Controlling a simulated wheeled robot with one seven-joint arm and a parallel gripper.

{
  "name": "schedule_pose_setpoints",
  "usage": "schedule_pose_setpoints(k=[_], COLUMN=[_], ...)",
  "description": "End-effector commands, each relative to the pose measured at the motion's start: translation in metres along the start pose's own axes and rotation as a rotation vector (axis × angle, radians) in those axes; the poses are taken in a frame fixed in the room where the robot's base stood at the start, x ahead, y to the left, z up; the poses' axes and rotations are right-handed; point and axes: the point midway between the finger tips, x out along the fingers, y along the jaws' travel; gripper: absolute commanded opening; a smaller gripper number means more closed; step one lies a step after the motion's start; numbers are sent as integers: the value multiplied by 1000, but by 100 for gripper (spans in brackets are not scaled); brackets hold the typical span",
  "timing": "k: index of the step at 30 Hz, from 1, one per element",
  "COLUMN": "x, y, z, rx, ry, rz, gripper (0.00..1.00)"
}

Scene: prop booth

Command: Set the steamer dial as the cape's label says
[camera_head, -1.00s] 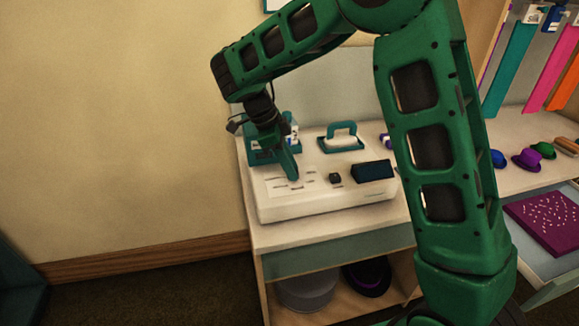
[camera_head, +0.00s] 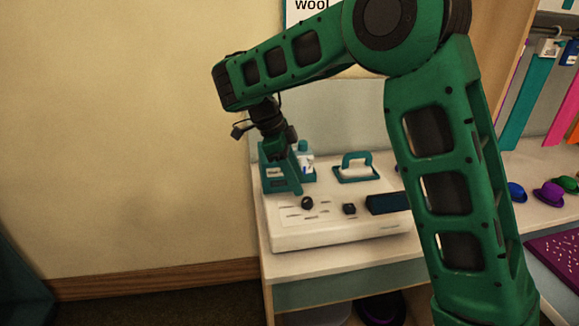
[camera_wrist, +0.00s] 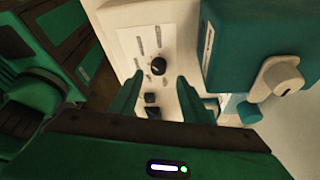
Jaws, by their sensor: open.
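The white steamer (camera_head: 330,238) stands on the counter. Its round black dial (camera_head: 307,203) is on the top panel among short printed marks too small to read; it also shows in the wrist view (camera_wrist: 158,67). I cannot tell its setting. My gripper (camera_head: 285,187) is above the panel's left part, up and left of the dial. In the wrist view my gripper (camera_wrist: 155,82) is open and empty, its fingers apart with the dial between and beyond them. A teal cape (camera_head: 524,100) hangs at the right; its white label (camera_head: 549,46) is unreadable here.
A small black knob (camera_head: 349,209) and a dark blue block (camera_head: 388,204) sit right of the dial. A teal-handled item (camera_head: 356,172) stands behind. Small coloured hats (camera_head: 548,194) lie on the counter.

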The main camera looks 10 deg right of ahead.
Motion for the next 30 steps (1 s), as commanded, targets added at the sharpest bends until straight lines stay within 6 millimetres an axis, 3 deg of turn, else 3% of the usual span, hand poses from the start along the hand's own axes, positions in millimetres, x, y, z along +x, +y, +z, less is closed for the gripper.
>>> schedule_pose_setpoints(k=[4,12,26,30], x=[-24,-44,-48,-44], y=[0,-1,-1,-6], z=[2,1,-1,-29], rx=[0,0,-2,-45], ry=[-2,0,0,-4], rz=[-4,-2,-1,3], gripper=[43,43,43,43])
